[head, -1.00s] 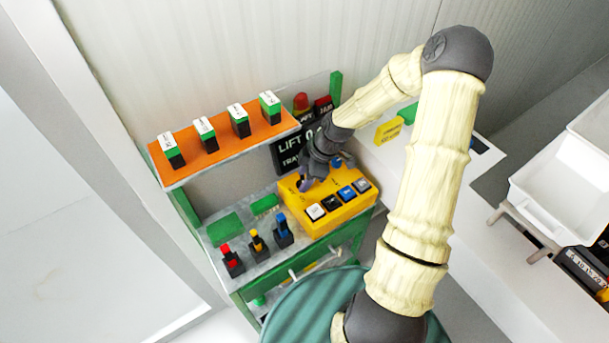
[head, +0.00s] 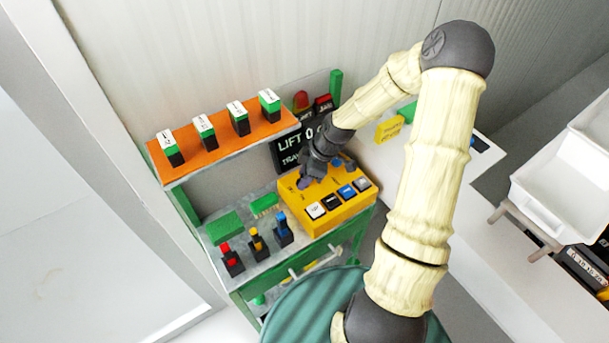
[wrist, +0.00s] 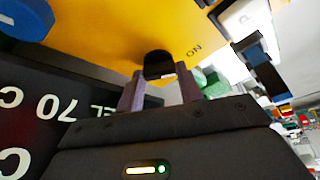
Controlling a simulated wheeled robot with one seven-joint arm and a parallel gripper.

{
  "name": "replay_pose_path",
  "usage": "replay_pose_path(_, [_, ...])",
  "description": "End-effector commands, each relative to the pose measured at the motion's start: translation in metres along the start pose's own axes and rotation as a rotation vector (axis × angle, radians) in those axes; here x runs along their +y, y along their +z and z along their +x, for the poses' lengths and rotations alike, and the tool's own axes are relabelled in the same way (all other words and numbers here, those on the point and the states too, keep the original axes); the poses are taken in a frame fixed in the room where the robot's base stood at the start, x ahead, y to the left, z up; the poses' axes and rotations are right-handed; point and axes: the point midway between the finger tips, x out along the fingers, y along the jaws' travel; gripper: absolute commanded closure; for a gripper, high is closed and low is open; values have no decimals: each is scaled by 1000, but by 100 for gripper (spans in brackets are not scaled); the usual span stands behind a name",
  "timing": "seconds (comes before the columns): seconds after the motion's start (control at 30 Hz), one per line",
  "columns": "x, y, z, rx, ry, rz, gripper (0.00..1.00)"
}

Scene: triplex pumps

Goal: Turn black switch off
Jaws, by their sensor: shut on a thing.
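The yellow control box (head: 345,208) stands on the shelf unit, with a row of white, black and blue buttons along its front. My gripper (head: 305,184) is down at the box's left rear part. In the wrist view, the black switch (wrist: 158,62) stands out from the yellow face between my two purple-grey fingers, near the printed word ON. The fingers are shut on the switch. In the head view my gripper hides the switch. I cannot tell its exact tilt.
A dark LIFT display (head: 290,153) stands close behind the box. Levers with red, yellow and blue tops (head: 256,242) stand to its left. Above is an orange shelf (head: 220,150) with several green-and-white blocks. A blue knob (wrist: 28,18) is near my gripper.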

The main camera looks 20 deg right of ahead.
Motion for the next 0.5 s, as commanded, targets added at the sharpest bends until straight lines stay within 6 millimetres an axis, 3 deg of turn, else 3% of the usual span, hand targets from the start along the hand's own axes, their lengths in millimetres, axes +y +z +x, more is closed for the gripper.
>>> replay_pose_path(0.5, [-1, -1, 2, 0, 175, 400, 86])
